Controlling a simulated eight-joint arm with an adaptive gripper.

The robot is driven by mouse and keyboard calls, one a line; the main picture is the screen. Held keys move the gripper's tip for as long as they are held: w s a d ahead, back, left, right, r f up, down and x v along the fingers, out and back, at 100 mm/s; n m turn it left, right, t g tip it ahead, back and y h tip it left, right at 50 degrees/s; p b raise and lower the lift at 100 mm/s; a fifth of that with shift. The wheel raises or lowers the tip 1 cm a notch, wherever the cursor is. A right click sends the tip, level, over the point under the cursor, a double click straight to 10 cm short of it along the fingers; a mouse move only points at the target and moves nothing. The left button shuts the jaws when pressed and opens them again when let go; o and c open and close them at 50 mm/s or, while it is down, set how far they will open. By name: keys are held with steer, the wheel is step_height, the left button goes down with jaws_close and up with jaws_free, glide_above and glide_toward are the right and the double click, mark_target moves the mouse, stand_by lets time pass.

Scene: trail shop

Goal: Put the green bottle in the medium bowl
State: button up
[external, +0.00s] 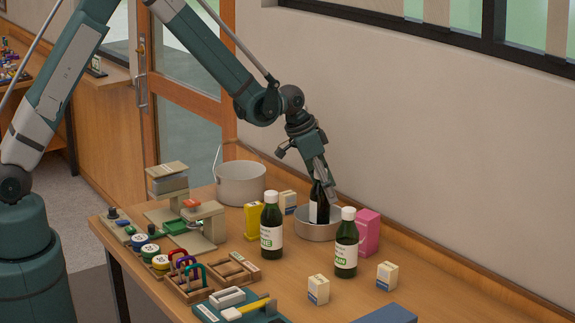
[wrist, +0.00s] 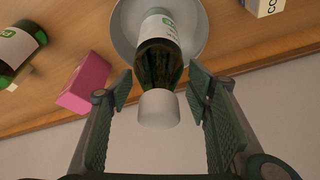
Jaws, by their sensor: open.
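A dark green bottle with a white label (external: 319,205) stands inside a shallow grey metal bowl (external: 318,233). In the wrist view the bottle (wrist: 158,62) has its white cap toward me, with the bowl (wrist: 126,28) around its base. My gripper (external: 325,182) is over the bottle's top. Its two fingers (wrist: 161,88) are spread on either side of the bottle's neck, with gaps visible on both sides. In the external view the fingers hide the cap. Two more green bottles stand on the table, one left of the bowl (external: 271,230) and one in front of it (external: 346,250).
A larger grey pot (external: 240,185) stands behind left. A pink box (external: 368,232) is close right of the bowl, and a yellow box (external: 254,220) is to its left. Small white cartons (external: 319,290) stand at the front. Padlocks and a scale (external: 204,225) crowd the left side.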

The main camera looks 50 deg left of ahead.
steer(key=v, duration=1.2)
stand_by(0.3)
steer(key=shift+r, duration=0.1)
stand_by(0.5)
steer(key=s+a+r+n+t+y, duration=0.1)
steer(key=s+a+r, duration=0.1)
steer(key=s+r, duration=0.75)
steer(key=s+a+r+n+t, duration=0.1)
steer(key=s+a+r+n, duration=0.15)
steer(key=s+r, duration=0.75)
steer(key=s+a+f+n, duration=0.1)
steer(key=s+a+f, duration=0.1)
steer(key=s, duration=1.1)
steer(key=s+a+f+t, duration=0.1)
steer(key=s+a+f, duration=0.1)
steer(key=s, duration=1.1)
steer(key=shift+s+n+y, duration=0.25)
steer(key=shift+n+y, duration=0.1)
steer(key=shift+y, duration=0.05)
